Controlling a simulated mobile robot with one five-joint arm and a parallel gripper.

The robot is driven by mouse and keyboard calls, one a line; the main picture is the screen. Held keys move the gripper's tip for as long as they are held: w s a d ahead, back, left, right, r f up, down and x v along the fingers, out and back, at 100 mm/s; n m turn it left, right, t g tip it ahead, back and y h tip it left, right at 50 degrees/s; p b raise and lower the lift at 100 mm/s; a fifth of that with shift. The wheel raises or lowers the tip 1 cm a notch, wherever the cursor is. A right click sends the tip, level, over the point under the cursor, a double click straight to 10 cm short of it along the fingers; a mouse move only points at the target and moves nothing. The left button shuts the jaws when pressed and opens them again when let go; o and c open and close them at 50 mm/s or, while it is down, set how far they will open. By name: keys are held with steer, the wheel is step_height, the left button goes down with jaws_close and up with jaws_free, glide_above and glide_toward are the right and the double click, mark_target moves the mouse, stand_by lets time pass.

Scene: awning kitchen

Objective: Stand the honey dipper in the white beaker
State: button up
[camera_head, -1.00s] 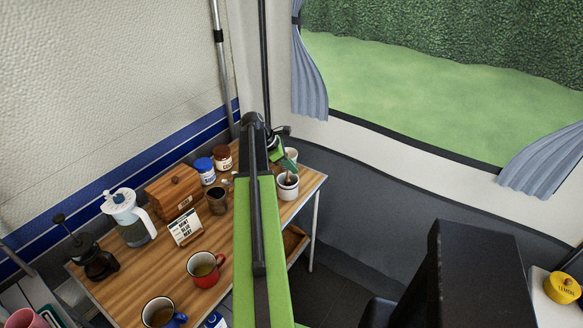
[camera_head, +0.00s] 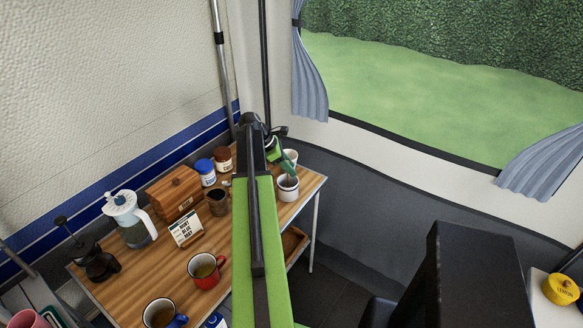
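A white cup with a dark rim, which looks like the white beaker (camera_head: 288,191), stands near the right end of the wooden table. My gripper (camera_head: 288,168) is just above and behind its rim, with green parts pointing down toward it. Something small and brown shows at the beaker's mouth, likely part of the honey dipper (camera_head: 289,179). Most of the dipper is hidden by the beaker and my gripper. The fingers are too small and overlapped to tell whether they are open or shut on it.
A second pale cup (camera_head: 291,156) stands close behind the beaker. A dark brown cup (camera_head: 217,203), blue-lidded jar (camera_head: 205,172), wooden box (camera_head: 174,193) and red mug (camera_head: 205,270) stand left of my arm. The table's right edge is near the beaker.

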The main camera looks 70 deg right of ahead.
steer(key=p+v, duration=1.2)
steer(key=v, duration=0.4)
steer(key=shift+s+a, duration=0.1)
steer(key=w+a+f+m+t+b, duration=0.1)
steer(key=w+a+f+t, duration=0.15)
steer(key=w+a, duration=1.05)
steer(key=w+a+f+m+t+b, duration=0.1)
steer(key=w+a+f+m+t, duration=0.15)
steer(key=w+a, duration=1.05)
steer(key=a+f+m+y+b, duration=0.1)
steer(key=a, duration=1.8)
steer(key=s+a+f+m+y+b, duration=0.1)
steer(key=a+f+y, duration=0.1)
steer(key=a, duration=1.6)
steer(key=shift+s+a+t, duration=0.35)
steer(key=shift+a+t, duration=0.05)
